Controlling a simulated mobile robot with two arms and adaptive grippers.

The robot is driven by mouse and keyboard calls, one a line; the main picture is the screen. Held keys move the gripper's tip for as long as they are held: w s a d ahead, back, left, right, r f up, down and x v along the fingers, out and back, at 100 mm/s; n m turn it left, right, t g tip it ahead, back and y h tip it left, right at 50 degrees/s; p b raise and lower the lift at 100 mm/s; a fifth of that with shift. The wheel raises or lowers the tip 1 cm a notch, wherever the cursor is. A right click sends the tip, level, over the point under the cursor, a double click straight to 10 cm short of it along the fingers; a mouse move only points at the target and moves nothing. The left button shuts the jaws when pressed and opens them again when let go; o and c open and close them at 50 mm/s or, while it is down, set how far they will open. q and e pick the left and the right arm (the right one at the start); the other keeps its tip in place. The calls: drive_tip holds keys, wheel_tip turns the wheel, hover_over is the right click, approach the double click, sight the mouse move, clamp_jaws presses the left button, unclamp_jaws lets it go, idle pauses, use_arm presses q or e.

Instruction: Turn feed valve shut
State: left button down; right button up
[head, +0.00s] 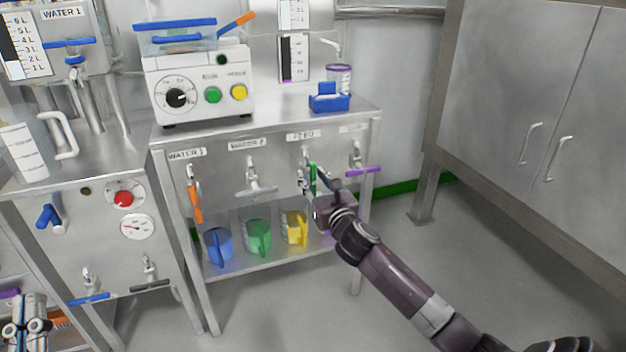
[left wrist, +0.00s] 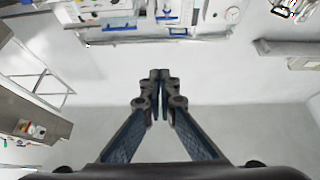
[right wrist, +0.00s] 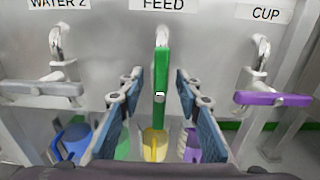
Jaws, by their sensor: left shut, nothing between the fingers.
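The feed valve's green handle (right wrist: 161,85) hangs straight down under the FEED label in the right wrist view. It also shows in the head view (head: 313,174), partly hidden by my right gripper. My right gripper (right wrist: 154,78) is open, with one finger on each side of the green handle and a visible gap on both sides. In the head view the right gripper (head: 316,185) is in front of the panel, its arm coming from the lower right. My left gripper (left wrist: 160,76) is shut and empty, pointing away from the panel; it shows at the head view's lower left (head: 28,325).
Beside the feed valve are the level grey WATER 2 handle (right wrist: 40,92) and level purple CUP handle (right wrist: 272,99). An orange handle (head: 195,202) hangs down under WATER 1. Blue (head: 219,245), green (head: 257,237) and yellow (head: 295,228) jugs stand on the shelf below.

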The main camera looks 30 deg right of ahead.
clamp_jaws()
idle(0.3)
